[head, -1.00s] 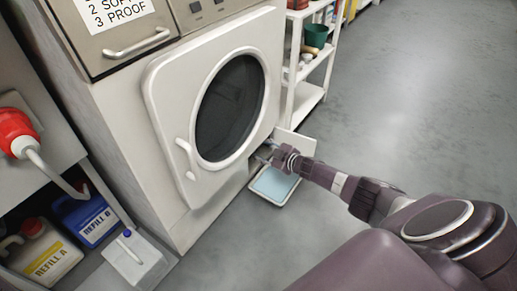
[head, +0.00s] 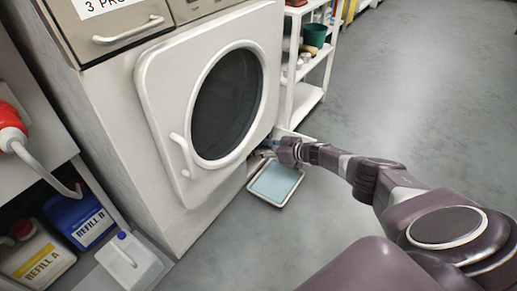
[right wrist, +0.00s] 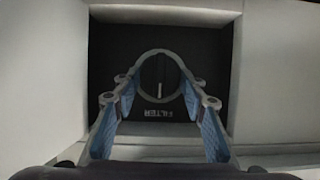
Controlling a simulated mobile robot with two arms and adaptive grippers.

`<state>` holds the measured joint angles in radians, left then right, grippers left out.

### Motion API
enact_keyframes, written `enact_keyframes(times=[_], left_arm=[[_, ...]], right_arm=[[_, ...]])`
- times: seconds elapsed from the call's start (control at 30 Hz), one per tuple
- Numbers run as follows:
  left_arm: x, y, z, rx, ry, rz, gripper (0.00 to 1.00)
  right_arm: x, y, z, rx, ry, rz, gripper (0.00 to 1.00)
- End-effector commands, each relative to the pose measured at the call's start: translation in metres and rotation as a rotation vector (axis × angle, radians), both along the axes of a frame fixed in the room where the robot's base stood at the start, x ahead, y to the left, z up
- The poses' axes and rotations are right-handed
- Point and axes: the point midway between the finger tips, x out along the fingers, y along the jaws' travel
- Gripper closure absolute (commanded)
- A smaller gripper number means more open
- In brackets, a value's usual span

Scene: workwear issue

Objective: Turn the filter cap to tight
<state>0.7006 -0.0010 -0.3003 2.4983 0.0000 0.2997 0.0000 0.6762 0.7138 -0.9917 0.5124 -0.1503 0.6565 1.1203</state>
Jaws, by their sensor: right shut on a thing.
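The filter cap (right wrist: 158,72) is a dark round cap with a grey rim, set in a dark recess in the right wrist view. A short pale mark stands upright on its lower half. The word FILTER reads upside down on the panel just below it. My right gripper (right wrist: 160,92) is shut on the cap, one blue-padded finger on each side of its rim. In the head view my right gripper (head: 270,148) reaches into the low opening of the white washing machine (head: 160,115), and the cap is hidden there. My left gripper is not in view.
A shallow tray of pale blue liquid (head: 275,183) lies on the floor under the opening. An open flap shows behind my gripper. A white shelf rack (head: 308,98) stands close behind. Refill jugs (head: 78,217) sit at the left. The grey floor at right is clear.

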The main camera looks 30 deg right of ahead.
Motion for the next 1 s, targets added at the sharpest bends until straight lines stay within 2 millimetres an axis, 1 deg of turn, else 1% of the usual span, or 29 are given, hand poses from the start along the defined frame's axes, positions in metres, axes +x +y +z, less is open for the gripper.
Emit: enact_keyframes(times=[0.37,0.4,0.53,0.87,1.0], left_arm=[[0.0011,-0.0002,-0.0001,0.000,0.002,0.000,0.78],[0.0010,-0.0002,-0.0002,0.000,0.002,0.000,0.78],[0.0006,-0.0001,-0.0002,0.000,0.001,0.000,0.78],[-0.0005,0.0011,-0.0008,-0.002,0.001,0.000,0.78],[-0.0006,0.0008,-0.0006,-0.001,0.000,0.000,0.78]], right_arm=[[0.0009,-0.0007,0.0011,0.006,0.000,-0.005,0.85],[0.0010,-0.0007,0.0011,0.006,0.000,-0.005,0.57],[0.0008,-0.0004,0.0009,0.006,0.000,-0.003,0.43],[-0.0007,-0.0008,0.0008,0.004,0.001,-0.002,0.43],[-0.0065,-0.0038,0.0028,0.005,0.000,-0.002,0.43]])
